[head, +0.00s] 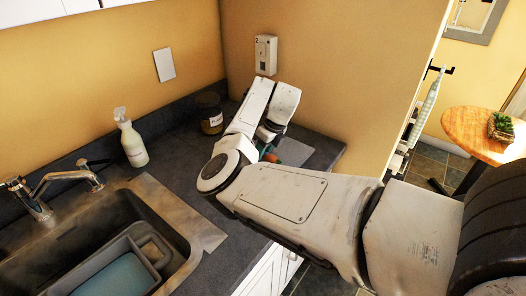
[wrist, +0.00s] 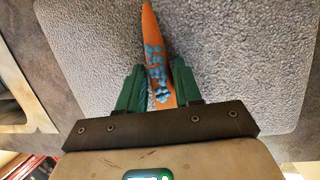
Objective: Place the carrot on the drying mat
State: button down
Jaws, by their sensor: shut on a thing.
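The carrot (wrist: 152,48) is orange with blue spots on its side. In the wrist view my gripper (wrist: 158,88) has its green fingers shut on it, with the pointed end sticking out toward the top. The drying mat (wrist: 245,60) is a light grey, textured sheet with rounded corners, and it lies behind and below the carrot. I cannot tell whether the carrot touches the mat. In the head view the mat (head: 294,152) shows partly at the right end of the counter, and my arm hides most of the gripper and carrot.
A dark counter (head: 185,150) carries a spray bottle (head: 131,142) and a dark jar (head: 209,115) near the wall. A sink (head: 70,245) with a grey tub is at the lower left. The counter ends just right of the mat. A round wooden table (head: 475,128) stands farther right.

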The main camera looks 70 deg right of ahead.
jog(key=shift+s+a+f, duration=0.1)
jog(key=shift+f, duration=0.3)
jog(key=shift+a+f, duration=0.15)
jog(key=shift+f, duration=0.45)
jog(key=c, duration=1)
grip_release()
jog(key=shift+c, duration=0.2)
jog(key=shift+r, duration=0.4)
jog(key=b+v, duration=0.1)
jog(key=v, duration=1.1)
jog(key=shift+d+r+b, duration=0.3)
jog(key=shift+r+b, duration=0.05)
jog(key=shift+r, duration=0.1)
